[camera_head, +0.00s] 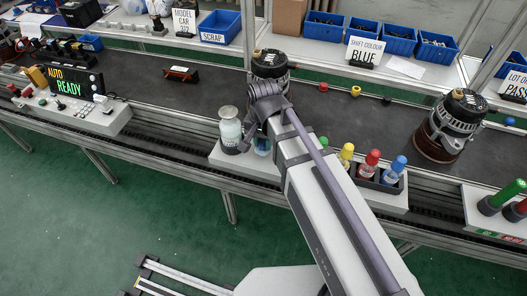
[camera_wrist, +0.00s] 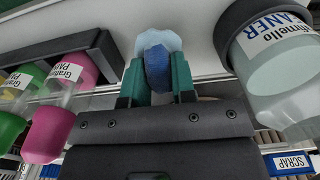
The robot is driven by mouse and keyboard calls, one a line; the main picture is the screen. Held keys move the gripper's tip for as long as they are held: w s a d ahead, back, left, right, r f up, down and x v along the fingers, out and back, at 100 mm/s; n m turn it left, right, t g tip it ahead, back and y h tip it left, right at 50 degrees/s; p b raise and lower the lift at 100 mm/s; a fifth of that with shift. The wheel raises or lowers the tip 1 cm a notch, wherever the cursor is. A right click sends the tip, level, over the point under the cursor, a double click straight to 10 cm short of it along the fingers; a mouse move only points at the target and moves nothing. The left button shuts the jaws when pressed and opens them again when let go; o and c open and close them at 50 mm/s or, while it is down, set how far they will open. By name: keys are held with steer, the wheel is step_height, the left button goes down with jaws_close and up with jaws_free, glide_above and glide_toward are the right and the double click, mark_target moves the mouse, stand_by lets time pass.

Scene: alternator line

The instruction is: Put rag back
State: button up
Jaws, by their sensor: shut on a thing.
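My gripper (camera_wrist: 157,82), with green fingers, is shut on a blue rag (camera_wrist: 157,62) in the wrist view. A paler blue part of the cloth shows beyond the fingertips, against a white surface (camera_wrist: 205,30). I cannot tell whether the rag touches this surface. In the head view my wrist hides the fingers, and a bit of the blue rag (camera_head: 262,147) shows low beside the cleaner bottle (camera_head: 230,130), over the white ledge (camera_head: 222,160). The cleaner bottle (camera_wrist: 285,75) stands close to the right of my gripper in the wrist view.
A dark rack with coloured paint bottles (camera_head: 371,165) is to the right on the ledge; it also shows at left in the wrist view (camera_wrist: 70,50). One alternator (camera_head: 270,64) stands behind my wrist, another (camera_head: 450,125) farther right. The dark belt (camera_head: 190,95) is mostly clear at left.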

step_height(320, 180, down, 3)
steer(key=shift+r+b, duration=0.1)
steer(key=shift+b, duration=0.55)
steer(key=shift+r, duration=0.25)
steer(key=shift+f, duration=0.2)
steer(key=o, duration=0.8)
step_height(320, 180, up, 13)
steer(key=p, duration=1.2)
steer(key=shift+f+p, duration=0.15)
steer(key=shift+p, duration=0.25)
steer(key=shift+f, duration=0.15)
